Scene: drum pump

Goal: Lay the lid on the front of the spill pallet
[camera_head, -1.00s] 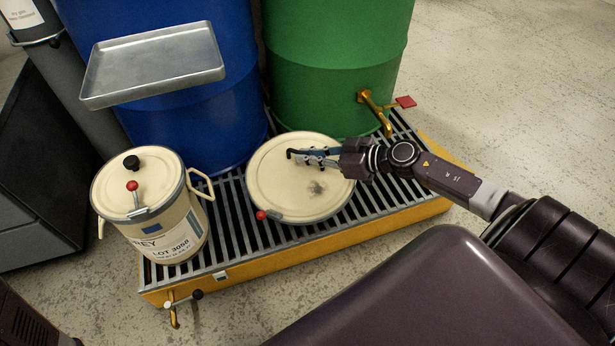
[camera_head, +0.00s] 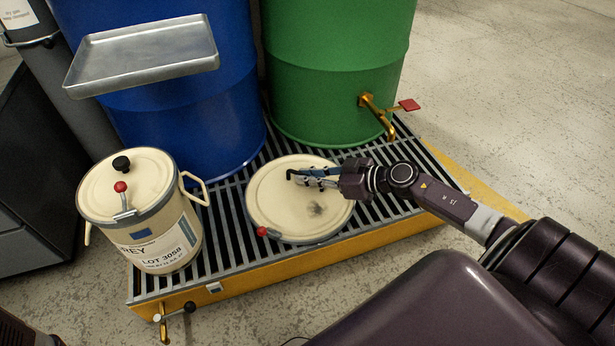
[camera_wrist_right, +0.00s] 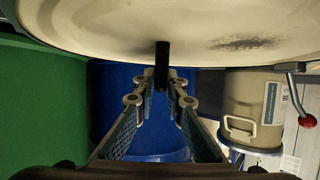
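The lid (camera_head: 285,215) is a round cream disc with a dark smudge, a black knob and a red-tipped lever at its front left. It lies level at the front middle of the spill pallet (camera_head: 330,257), a yellow base with a slatted grey grating. Whether it touches the grating or hovers just above cannot be told. My right gripper (camera_head: 301,178) reaches over it from the right, shut on the black knob, which also shows between the fingertips in the right wrist view (camera_wrist_right: 162,66). The lid (camera_wrist_right: 130,25) fills the top there. My left gripper is not in view.
A cream lidded pail (camera_head: 160,225) stands on the pallet's left end. A blue drum (camera_head: 190,130) and a green drum (camera_head: 330,75) with a brass tap (camera_head: 376,112) stand behind. A grey metal tray (camera_head: 140,55) shows before the blue drum. Some grating right of the lid is bare.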

